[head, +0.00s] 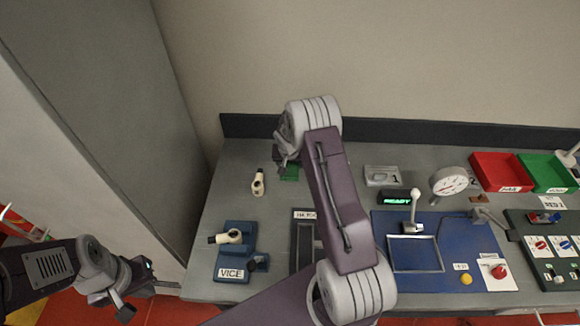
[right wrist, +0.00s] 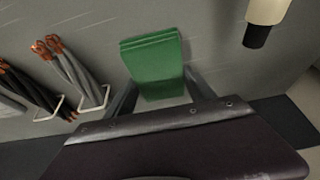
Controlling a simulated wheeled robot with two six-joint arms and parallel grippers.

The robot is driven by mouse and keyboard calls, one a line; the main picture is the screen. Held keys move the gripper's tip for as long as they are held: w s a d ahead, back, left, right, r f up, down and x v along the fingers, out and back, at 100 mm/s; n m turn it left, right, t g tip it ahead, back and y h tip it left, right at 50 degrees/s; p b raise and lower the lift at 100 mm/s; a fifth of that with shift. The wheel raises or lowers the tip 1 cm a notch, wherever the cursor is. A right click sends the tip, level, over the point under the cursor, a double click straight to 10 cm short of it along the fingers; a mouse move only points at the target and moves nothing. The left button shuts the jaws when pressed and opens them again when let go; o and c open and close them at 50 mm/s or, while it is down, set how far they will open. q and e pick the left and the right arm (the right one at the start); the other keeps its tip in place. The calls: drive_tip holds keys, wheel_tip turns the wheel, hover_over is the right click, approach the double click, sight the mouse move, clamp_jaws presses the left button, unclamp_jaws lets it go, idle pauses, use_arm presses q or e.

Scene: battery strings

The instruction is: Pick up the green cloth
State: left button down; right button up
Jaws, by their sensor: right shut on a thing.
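The green cloth (head: 289,173) is a small folded pad at the back left of the bench, partly hidden behind my right arm in the head view. In the right wrist view the cloth (right wrist: 152,62) lies between the two fingers of my right gripper (right wrist: 160,97), which is shut on it. I cannot tell whether the cloth is clear of the bench top. My left gripper (head: 140,281) is low at the left in the head view, off the bench's left edge and away from the cloth. Its jaw opening is too small to make out.
A cream and black tool (head: 258,184) stands near the cloth. A blue vice (head: 235,258) is at front left. Orange-tipped leads (right wrist: 65,65) lie beside the cloth in the right wrist view. A blue mat (head: 390,230) and red bin (head: 500,170) are to the right.

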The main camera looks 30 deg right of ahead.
sight(293, 165)
drive_tip(key=shift+w+r, duration=0.1)
drive_tip(key=shift+r, duration=0.25)
drive_tip(key=r, duration=0.4)
drive_tip(key=shift+s+d, duration=0.4)
drive_tip(key=s+d+r, duration=0.6)
drive_tip(key=s+d, duration=0.1)
drive_tip(key=shift+s+r+b, duration=0.25)
drive_tip(key=shift+s+b, duration=0.15)
drive_tip(key=shift+d, duration=0.1)
drive_tip(key=o, duration=0.6)
drive_tip(key=c, duration=0.4)
